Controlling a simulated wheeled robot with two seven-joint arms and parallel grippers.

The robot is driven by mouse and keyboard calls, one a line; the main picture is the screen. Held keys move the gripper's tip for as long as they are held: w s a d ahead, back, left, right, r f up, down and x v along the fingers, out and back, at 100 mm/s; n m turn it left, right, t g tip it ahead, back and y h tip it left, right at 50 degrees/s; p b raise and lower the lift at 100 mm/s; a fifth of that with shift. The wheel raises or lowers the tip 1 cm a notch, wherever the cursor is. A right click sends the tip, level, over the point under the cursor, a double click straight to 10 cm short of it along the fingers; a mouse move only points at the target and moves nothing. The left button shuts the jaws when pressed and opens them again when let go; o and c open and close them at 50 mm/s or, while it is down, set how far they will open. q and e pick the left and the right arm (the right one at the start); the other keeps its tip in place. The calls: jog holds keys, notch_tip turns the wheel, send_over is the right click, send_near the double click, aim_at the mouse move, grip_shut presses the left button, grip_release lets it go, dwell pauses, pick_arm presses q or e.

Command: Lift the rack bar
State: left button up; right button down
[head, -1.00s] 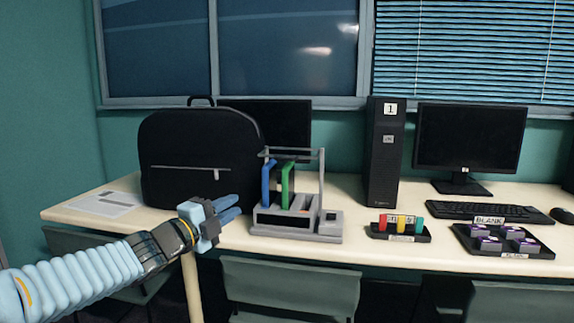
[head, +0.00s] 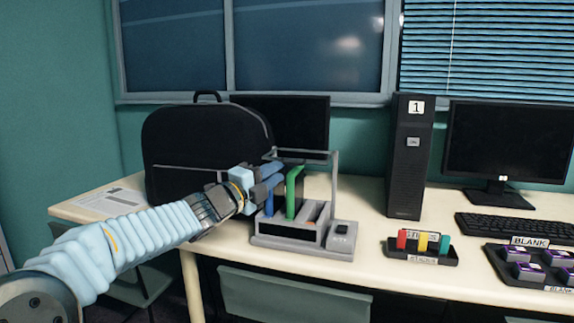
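The rack (head: 290,240) is a grey stand on the table with a thin grey bar (head: 312,154) across its top and an upright post at its right. A green upright piece (head: 292,192) and a blue one (head: 268,204) stand in its slots. My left gripper (head: 272,178) is at the rack's upper left, just below the bar's left end, with its fingers apart. It covers the upper part of the blue piece. I cannot tell whether it touches the bar or the blue piece. My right gripper is not in view.
A black backpack (head: 190,150) stands close behind my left gripper. A black computer tower (head: 408,160), a tray with coloured pieces (head: 422,258), a keyboard (head: 510,226) and a tray of purple-sided blocks (head: 497,258) are to the right. The table's front edge is bare.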

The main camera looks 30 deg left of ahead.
aim_at(289, 164)
pick_arm(q)
jog(key=x, duration=0.5)
jog(key=shift+w+p, duration=0.1)
jog(key=shift+p, duration=0.2)
jog(key=shift+c, duration=0.2)
grip_shut()
dwell(0.9)
